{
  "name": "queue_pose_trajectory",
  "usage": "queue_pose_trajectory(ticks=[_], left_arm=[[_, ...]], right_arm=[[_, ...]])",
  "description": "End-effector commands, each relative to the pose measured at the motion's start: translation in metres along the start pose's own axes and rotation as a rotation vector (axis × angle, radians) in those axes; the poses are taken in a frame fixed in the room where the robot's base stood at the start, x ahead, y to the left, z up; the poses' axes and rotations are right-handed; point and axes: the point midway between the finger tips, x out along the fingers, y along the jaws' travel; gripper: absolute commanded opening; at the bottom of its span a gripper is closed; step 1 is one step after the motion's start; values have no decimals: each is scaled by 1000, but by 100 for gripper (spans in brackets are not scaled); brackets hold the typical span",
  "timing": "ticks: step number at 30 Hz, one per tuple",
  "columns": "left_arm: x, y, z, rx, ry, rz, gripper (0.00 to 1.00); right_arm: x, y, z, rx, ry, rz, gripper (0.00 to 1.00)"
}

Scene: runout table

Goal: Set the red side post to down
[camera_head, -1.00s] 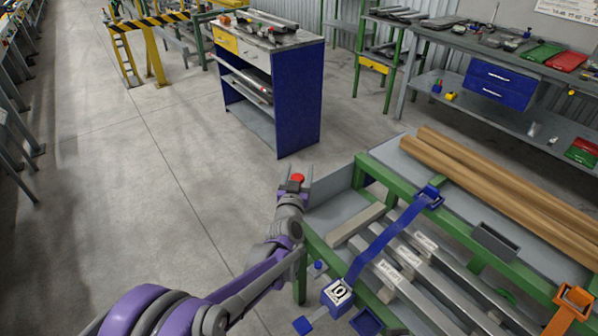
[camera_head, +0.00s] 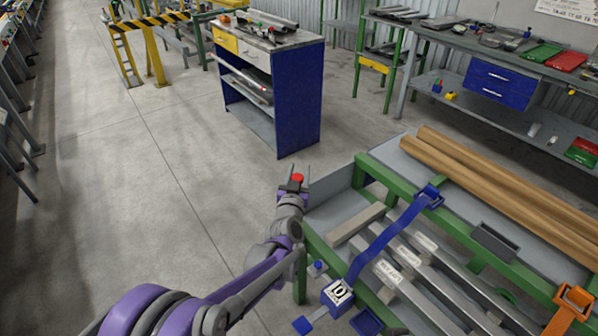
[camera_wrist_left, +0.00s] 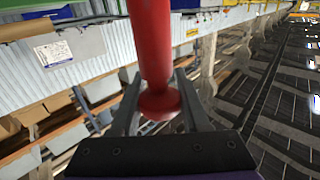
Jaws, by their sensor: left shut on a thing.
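The red side post (camera_wrist_left: 152,45) runs down from the top of the left wrist view and ends in a wider round red end between the jaws. In the head view only its red top (camera_head: 297,177) shows, at the left corner of the green-framed table (camera_head: 431,223). My left gripper (camera_head: 295,183) is shut on the red side post, with one finger on each side of it in the left wrist view. The lower part of the post is hidden behind my gripper in the head view. My right gripper is not in view.
A blue strap arm (camera_head: 385,240) with a blue block (camera_head: 337,294) crosses grey bars on the table. Brown tubes (camera_head: 490,180) lie on the far side, with an orange clamp (camera_head: 572,305) at right. A blue cabinet (camera_head: 297,100) stands behind. The floor at left is clear.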

Motion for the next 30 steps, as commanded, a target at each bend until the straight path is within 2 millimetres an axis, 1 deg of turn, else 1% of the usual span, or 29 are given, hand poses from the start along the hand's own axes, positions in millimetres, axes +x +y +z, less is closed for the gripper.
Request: queue_pose_trajectory(ticks=[17, 20, 23, 26, 29, 30], left_arm=[[0, 0, 0, 0, 0, 0, 0], [0, 0, 4, 0, -1, 0, 0], [0, 0, 16, -1, -1, 0, 0], [0, 0, 37, -1, -2, 0, 0], [0, 0, 64, 0, -3, 0, 0], [0, 0, 76, -1, -4, 0, 0]], right_arm=[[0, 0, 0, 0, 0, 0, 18], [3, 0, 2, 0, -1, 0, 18], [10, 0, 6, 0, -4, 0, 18], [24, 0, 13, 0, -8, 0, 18], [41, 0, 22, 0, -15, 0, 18], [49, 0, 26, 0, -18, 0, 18]])
